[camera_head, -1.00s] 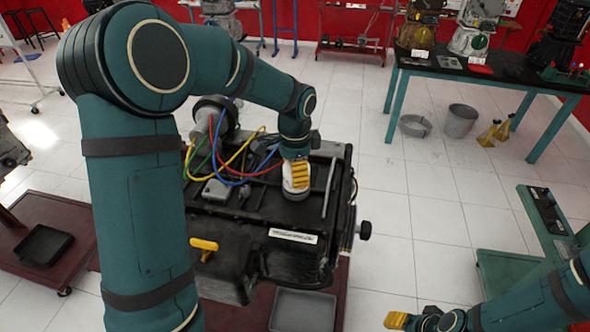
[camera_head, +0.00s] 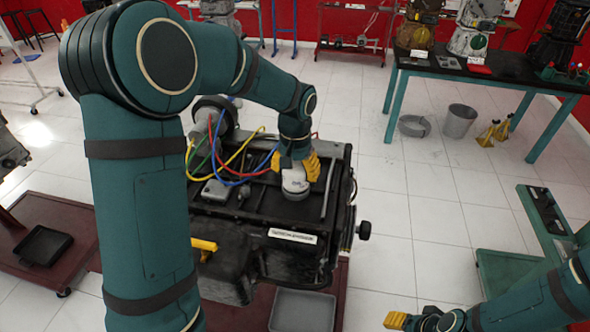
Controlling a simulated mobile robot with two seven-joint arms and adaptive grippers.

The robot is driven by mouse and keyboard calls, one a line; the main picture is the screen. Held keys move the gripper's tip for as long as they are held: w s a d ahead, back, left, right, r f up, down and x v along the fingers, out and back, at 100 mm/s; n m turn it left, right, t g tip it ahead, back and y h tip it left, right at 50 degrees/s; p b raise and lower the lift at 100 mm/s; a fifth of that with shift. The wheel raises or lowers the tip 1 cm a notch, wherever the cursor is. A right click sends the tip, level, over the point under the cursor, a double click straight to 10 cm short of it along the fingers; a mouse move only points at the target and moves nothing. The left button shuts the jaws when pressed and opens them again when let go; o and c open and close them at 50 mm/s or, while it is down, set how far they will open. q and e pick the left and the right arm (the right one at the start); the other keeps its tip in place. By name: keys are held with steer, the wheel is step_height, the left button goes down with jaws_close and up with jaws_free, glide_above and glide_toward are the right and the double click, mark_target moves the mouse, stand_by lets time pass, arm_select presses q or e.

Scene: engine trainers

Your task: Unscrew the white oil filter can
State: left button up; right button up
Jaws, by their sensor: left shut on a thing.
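The white oil filter can (camera_head: 296,187) stands upright on top of the black engine (camera_head: 240,214), near its right side. My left gripper (camera_head: 294,165) reaches down onto it from above. Its yellow fingers are on the left and right of the can and shut on it. The upper part of the can is partly hidden by the gripper. My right gripper (camera_head: 397,320) is low at the bottom edge, well away from the can. Its yellow fingertips show, but their gap cannot be made out.
Red, blue, yellow and green cables loop over the engine, left of the can. A yellow handle (camera_head: 204,245) sits at the engine's front. A grey tray (camera_head: 303,310) lies below. A dark workbench (camera_head: 448,70) stands back right. White tiled floor is free between.

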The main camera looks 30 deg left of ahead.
mark_target(295, 163)
arm_select(q)
steer(key=shift+f+n, duration=0.1)
steer(key=shift+n, duration=0.2)
stand_by(0.4)
stand_by(0.6)
steer(key=o, duration=1.2)
step_height(295, 163, up, 12)
steer(key=shift+s+r, duration=0.1)
